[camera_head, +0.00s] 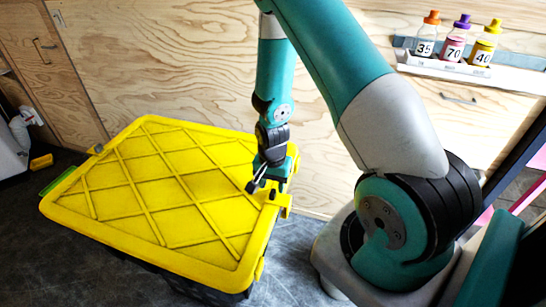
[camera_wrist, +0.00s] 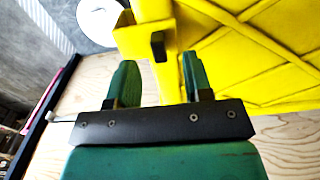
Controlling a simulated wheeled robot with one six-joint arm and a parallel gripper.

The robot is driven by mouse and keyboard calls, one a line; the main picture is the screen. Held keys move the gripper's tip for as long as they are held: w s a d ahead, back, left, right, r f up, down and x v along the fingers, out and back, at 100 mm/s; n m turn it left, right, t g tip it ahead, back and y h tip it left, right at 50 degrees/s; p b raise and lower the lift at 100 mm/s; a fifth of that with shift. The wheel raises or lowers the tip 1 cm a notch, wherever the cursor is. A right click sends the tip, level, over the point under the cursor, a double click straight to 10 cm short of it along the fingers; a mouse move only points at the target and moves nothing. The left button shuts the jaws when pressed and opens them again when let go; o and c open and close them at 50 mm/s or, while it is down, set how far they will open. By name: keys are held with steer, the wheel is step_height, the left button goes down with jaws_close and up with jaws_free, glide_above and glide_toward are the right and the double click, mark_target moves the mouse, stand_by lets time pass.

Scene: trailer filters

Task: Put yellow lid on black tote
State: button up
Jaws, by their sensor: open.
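The yellow lid (camera_head: 160,190) lies flat over the black tote (camera_head: 190,285), covering its top; only the tote's dark side shows below the lid's front edge. My gripper (camera_head: 264,184) is at the lid's right edge, beside a yellow latch tab (camera_head: 282,202). In the wrist view the gripper (camera_wrist: 157,75) is open, with its two green fingers apart and a yellow latch piece (camera_wrist: 148,38) with a dark block near the fingertips. The ribbed lid (camera_wrist: 260,50) fills the upper right there. I cannot tell whether the fingers touch it.
Plywood cabinets (camera_head: 160,60) stand behind the tote. Several bottles with coloured caps sit in a white rack (camera_head: 470,68) at the upper right. A small yellow piece (camera_head: 41,161) lies at the left. Dark floor (camera_head: 75,255) is clear at the front left.

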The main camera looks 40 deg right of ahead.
step_height(320, 180, up, 13)
steer(key=b, duration=0.1)
steer(key=shift+f, duration=0.15)
stand_by(0.5)
steer(key=s+a+r+n+y, duration=0.1)
steer(key=a+r+n, duration=0.4)
steer(key=a+r, duration=0.3)
steer(key=s+a+r+n+y, duration=0.1)
steer(key=s+a+r+n, duration=0.3)
steer(key=s+a+n, duration=0.3)
steer(key=s+a+r+n+y, duration=0.2)
steer(key=s+a+r+n, duration=0.3)
steer(key=s+a+n, duration=0.2)
steer(key=shift+s+r, duration=0.25)
steer(key=shift+s, duration=0.2)
